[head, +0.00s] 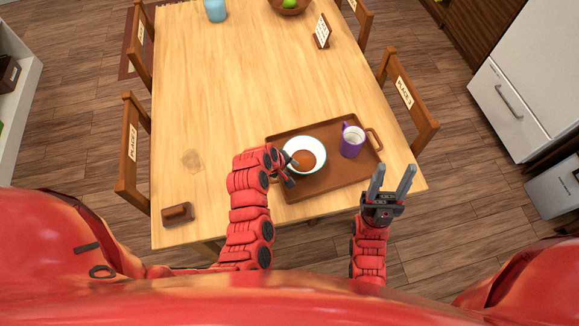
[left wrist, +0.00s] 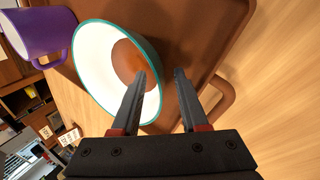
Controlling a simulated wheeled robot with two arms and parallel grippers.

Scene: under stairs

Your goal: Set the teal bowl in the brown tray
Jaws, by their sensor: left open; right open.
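The teal bowl (head: 317,146), white inside with a teal rim and a brown patch at its bottom, sits upright in the brown tray (head: 335,181), left of its middle. In the left wrist view the bowl (left wrist: 97,65) fills the left of the picture, with the tray (left wrist: 185,38) beneath and beside it. My left gripper (head: 291,171) is open at the bowl's near left rim. In the wrist view (left wrist: 160,84) one finger reaches over the bowl's inside and the other is outside its rim. Contact cannot be told. My right gripper (head: 393,171) is open and empty, at the tray's near right.
A purple mug (head: 351,142) stands in the tray, right of the bowl. A brown block (head: 178,213) lies at the table's near left corner. A blue cup (head: 215,10), a fruit bowl (head: 289,6) and a sign (head: 322,31) stand far off. The table's middle is clear; chairs flank it.

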